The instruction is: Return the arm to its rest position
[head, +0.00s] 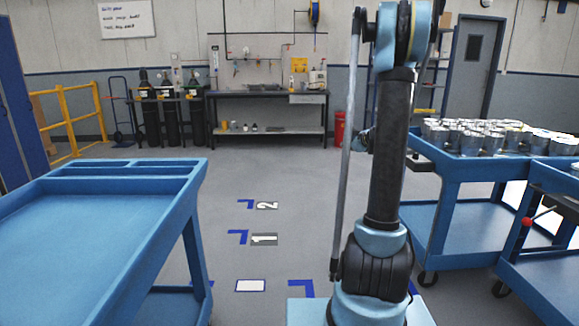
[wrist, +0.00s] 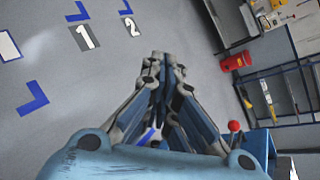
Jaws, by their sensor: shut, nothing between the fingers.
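My arm stands upright right of centre in the head view, and its upper end runs out of the top of the picture. My gripper is outside the head view. In the wrist view my gripper (wrist: 161,58) points away from the camera with its fingertips together. Nothing shows between the fingers. Beyond it lies the grey floor (wrist: 190,30) with floor marks, and no object touches the gripper.
An empty blue cart (head: 75,235) stands at the left. A blue cart (head: 480,165) at the right carries several metal housings (head: 480,135). Another blue cart (head: 545,265) is nearer at the right. A workbench (head: 265,97) and gas cylinders (head: 150,110) stand behind. The middle floor is clear.

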